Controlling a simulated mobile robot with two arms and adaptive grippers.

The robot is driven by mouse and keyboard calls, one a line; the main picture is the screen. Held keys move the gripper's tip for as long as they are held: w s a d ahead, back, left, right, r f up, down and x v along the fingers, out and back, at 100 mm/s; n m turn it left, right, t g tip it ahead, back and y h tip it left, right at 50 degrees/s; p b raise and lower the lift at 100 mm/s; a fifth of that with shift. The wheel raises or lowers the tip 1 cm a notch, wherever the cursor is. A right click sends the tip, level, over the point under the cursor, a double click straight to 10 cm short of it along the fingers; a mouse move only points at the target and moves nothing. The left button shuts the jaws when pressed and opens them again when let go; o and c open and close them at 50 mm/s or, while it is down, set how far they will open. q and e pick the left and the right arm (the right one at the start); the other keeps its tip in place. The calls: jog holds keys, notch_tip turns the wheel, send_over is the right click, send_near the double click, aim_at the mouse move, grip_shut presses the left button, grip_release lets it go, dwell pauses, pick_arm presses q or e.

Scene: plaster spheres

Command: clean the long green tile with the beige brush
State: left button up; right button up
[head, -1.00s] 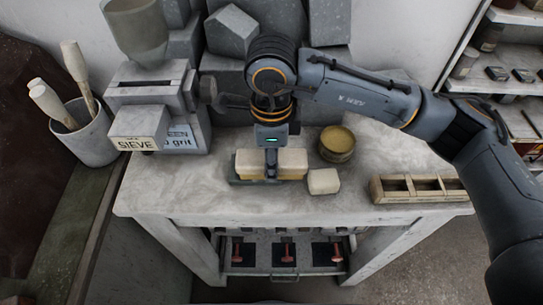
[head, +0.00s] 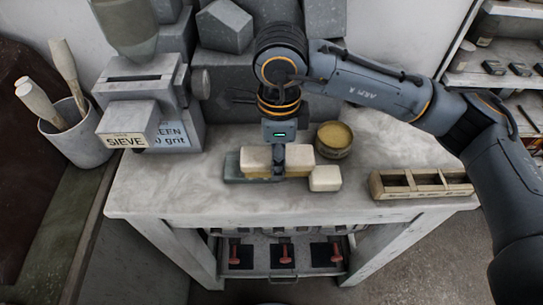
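The beige brush (head: 256,158) is a long block with a yellowish lower part, on the workbench in the head view. The long green tile (head: 234,168) is dark grey-green and lies under the brush; its left end shows and much of the rest is hidden. My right gripper (head: 279,171) points down over the middle of the brush, with its fingers across the brush's narrow width. It appears shut on the brush, though the far finger is hidden. My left gripper is not in view.
A small cream block (head: 325,178) sits close to the brush's right end. A round tin (head: 334,139) stands behind it, and a wooden divided tray (head: 421,184) lies at the right. The sieve machine (head: 150,105) stands at the back left. The bench's front left is clear.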

aim_at(256, 155)
jog(key=shift+d+f, duration=0.1)
jog(key=shift+d, duration=0.05)
jog(key=shift+a+b, duration=0.9)
jog(key=shift+a, duration=1.35)
jog(key=shift+d+b, duration=1)
jog(key=shift+d, duration=1.3)
jog(key=shift+a+b, duration=0.6)
jog(key=shift+a, duration=1.7)
jog(key=shift+d+r, duration=0.35)
jog(key=shift+d, duration=0.25)
jog(key=shift+d+r, duration=0.35)
jog(key=shift+d, duration=0.25)
